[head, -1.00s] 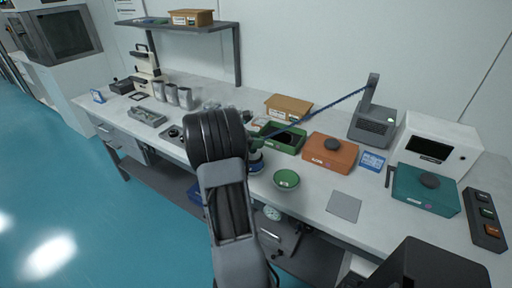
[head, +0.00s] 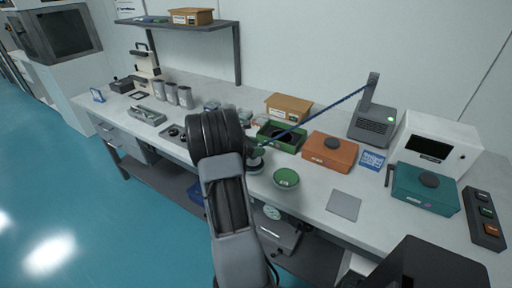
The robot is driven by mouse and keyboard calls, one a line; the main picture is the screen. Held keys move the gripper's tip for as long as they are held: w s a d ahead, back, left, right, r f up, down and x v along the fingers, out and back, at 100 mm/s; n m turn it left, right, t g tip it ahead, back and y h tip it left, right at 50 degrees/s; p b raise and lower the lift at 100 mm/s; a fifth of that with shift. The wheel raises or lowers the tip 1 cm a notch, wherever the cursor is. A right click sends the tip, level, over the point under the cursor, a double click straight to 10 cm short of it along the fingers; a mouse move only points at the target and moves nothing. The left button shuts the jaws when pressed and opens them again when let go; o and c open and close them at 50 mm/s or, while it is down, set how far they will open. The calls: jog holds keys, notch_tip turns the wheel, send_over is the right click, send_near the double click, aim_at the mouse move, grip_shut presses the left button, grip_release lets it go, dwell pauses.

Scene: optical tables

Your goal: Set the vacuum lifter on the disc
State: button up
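A green tray (head: 298,149) stands near the middle of the bench, with a dark round disc (head: 284,136) in it. A blue hose (head: 318,114) runs from the grey pump unit (head: 375,126) down to a dark green piece (head: 255,157) beside my arm, which looks like the vacuum lifter. That piece is left of and nearer than the tray, apart from the disc. My arm's black joint covers part of it. My gripper is hidden behind this joint, so its fingers and any hold do not show.
A green bowl (head: 286,178) stands right of the lifter. An orange case (head: 328,149), a teal case (head: 425,185) and a grey square plate (head: 344,205) lie farther right. A cardboard box (head: 289,106) stands behind the tray. Metal cups (head: 172,93) stand at left.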

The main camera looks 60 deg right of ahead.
jog(key=shift+o, duration=0.4)
jog(key=shift+r, duration=0.15)
jog(key=shift+w+a+r, duration=0.1)
jog(key=shift+w+a, duration=0.05)
jog(key=v, duration=1.2)
jog(key=s+a+m+t+y, duration=0.3)
jog(key=a+m+t+y, duration=0.2)
jog(key=a, duration=1.2)
jog(key=s+a+m+t+y, duration=0.4)
jog(key=a+m+t+y, duration=0.1)
jog(key=a, duration=1.3)
jog(key=shift+a+r+t+y, duration=0.25)
jog(key=shift+t+y, duration=0.25)
jog(key=shift+t, duration=0.5)
jog(key=shift+d+r, duration=0.1)
jog(key=shift+r, duration=0.05)
